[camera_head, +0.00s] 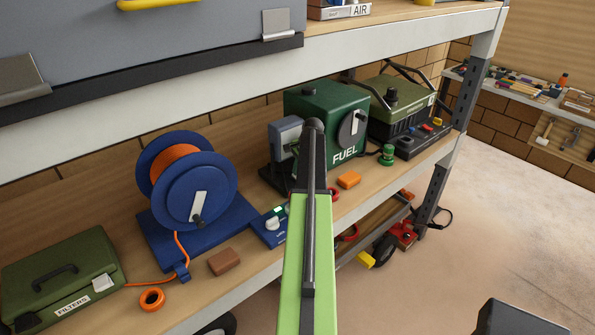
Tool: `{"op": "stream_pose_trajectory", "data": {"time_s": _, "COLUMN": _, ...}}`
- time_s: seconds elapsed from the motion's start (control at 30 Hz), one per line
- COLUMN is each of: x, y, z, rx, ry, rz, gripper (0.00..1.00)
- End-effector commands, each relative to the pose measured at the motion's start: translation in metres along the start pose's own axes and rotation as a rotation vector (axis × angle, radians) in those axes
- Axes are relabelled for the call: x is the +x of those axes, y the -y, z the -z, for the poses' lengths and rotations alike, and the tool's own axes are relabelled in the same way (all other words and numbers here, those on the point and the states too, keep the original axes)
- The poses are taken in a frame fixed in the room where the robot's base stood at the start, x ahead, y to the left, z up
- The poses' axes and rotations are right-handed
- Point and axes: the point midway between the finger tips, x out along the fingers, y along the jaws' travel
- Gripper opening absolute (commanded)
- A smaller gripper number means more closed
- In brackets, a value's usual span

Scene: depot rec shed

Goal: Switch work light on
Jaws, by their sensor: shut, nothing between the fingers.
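A grey-blue lamp-like box (285,138) on a dark stand is at the middle of the shelf, partly hidden behind my arm; it looks like the work light, but I cannot tell whether it is lit. In front of it lies a small blue panel (268,236) with a white knob (272,224) and a green part beside it. My arm covers the panel's right side. My gripper (313,126) is the dark narrow end of my green arm. It is shut and empty, pointing away over the shelf, in front of the lamp and the fuel box in the picture.
A blue reel (212,194) with orange cable and a green FILTERS case (70,275) stand left. A brown block (224,262) and orange ring (152,299) lie in front. A green FUEL box (310,100) and olive machine (405,102) stand right. An upper shelf (400,38) overhangs; floor (490,220) is open right.

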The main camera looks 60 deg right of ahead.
Motion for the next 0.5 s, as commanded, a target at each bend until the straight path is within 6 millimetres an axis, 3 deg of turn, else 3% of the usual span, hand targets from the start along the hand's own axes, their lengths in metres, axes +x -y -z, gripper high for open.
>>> {"op": "stream_pose_trajectory", "data": {"time_s": 0.2, "x": 0.010, "y": 0.003, "z": 0.000, "rx": -0.001, "ry": 0.000, "rz": 0.000, "gripper": 0.00}}
{"op": "stream_pose_trajectory", "data": {"time_s": 0.5, "x": 0.006, "y": 0.001, "z": -0.001, "rx": -0.001, "ry": 0.001, "rz": 0.000, "gripper": 0.00}}
